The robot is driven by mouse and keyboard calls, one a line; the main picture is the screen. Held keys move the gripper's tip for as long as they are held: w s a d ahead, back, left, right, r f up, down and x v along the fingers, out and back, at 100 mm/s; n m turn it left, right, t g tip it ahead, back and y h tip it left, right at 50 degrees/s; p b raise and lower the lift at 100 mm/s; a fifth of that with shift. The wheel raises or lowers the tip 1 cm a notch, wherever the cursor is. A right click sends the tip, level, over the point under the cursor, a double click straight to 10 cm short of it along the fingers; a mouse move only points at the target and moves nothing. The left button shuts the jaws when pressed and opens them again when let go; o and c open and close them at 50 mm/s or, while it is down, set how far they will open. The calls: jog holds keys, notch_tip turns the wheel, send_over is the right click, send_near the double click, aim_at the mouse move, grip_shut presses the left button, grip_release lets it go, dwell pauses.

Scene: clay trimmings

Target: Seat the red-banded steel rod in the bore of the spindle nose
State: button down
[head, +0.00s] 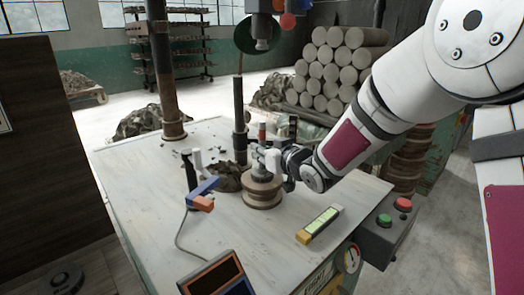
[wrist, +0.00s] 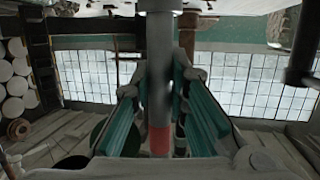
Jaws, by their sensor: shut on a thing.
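The steel rod (wrist: 159,85) stands between my fingers in the wrist view, where the picture is upside down. Its red band (wrist: 159,140) is near its upper end; the red band also shows above my gripper in the head view (head: 262,131). My gripper (head: 268,160) is shut on the rod, with teal pads on both sides. The round tan stepped piece (head: 263,192), which looks like the spindle nose, stands on the table right below my gripper. Its bore is hidden. I cannot tell whether the rod's lower end is inside it.
A dark post (head: 240,115) and a clay heap (head: 228,177) stand close left of my gripper. A blue and orange tool (head: 203,193) is farther left. A dark banded rod (head: 293,127) stands behind. The table's (head: 140,185) left side is bare.

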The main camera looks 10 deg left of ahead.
jog(key=c, duration=1.5)
grip_release()
jog(key=v, duration=1.2)
